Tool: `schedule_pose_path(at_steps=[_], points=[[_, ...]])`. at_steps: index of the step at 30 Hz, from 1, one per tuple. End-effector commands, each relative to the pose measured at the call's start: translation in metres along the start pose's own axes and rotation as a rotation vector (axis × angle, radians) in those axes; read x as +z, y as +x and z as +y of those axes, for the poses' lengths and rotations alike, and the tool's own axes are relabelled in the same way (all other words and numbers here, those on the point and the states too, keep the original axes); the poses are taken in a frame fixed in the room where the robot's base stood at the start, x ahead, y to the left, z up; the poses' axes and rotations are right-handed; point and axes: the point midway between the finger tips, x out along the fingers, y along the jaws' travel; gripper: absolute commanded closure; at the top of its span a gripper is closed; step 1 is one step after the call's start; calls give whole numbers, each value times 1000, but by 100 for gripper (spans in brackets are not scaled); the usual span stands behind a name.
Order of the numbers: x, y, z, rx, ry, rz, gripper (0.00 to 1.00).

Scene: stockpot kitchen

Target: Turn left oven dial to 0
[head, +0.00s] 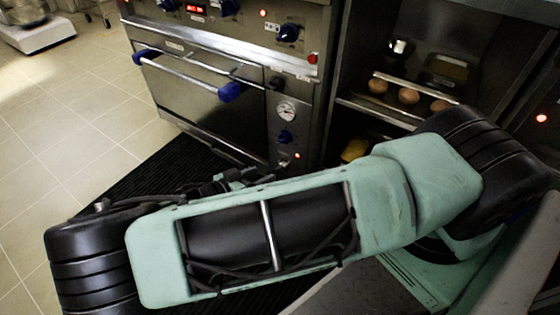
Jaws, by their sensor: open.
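The steel oven (195,85) stands at the upper middle of the head view. Its control panel is cut off by the top edge. Dial settings are too small to read. My arm crosses the foreground. Dark parts and cables show behind it, but I cannot make out my gripper's jaws. Nothing visibly touches a dial.
A black mat (165,170) lies before the oven, with free tiled floor (60,110) to its left. The oven door handle (185,76) sticks out. An open shelf unit (385,118) with several round brown items stands right. A scale-like appliance (35,35) is at far left.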

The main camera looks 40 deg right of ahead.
Motion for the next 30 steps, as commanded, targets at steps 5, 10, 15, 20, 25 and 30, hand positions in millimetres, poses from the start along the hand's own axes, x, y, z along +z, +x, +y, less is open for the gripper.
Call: schedule_pose_path(at_steps=[5,10,15,20,25,30], points=[[27,13,-46,-116,213,224,42],[29,12,-62,-180,307,301,42],[23,24,-64,-186,321,312,42],[15,51,-68,-182,319,311,42],[4,85,-72,-181,319,310,42],[-8,119,-77,-181,318,309,42]])
